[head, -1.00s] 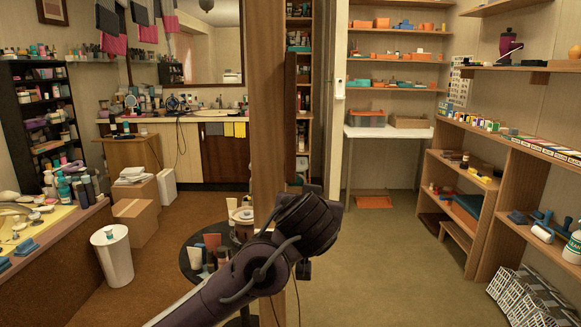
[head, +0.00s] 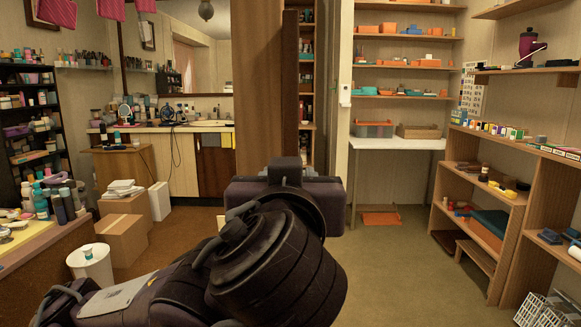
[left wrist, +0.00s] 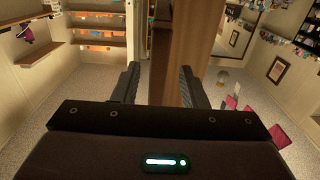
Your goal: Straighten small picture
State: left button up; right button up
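I cannot tell whether either is crooked. My left arm rises in the middle of the head view, with its fingers hidden. In the left wrist view my left gripper (left wrist: 160,78) is open and empty, away from both pictures. My right gripper is out of view.
A wooden partition (head: 262,80) stands close behind my left arm. A dark bottle shelf (head: 28,130) and a counter (head: 45,235) line the left side. Boxes (head: 122,240) and a white bin (head: 90,264) stand on the floor. Shelving (head: 475,185) lines the right; carpet (head: 390,270) before it is clear.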

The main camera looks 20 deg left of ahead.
pick_arm(q)
jog(key=x, duration=0.6)
jog(key=shift+w+a, duration=0.1)
jog(key=shift+w, duration=0.2)
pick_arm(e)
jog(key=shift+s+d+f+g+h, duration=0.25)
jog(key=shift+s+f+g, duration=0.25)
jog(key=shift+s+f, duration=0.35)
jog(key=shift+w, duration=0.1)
pick_arm(q)
grip_shut()
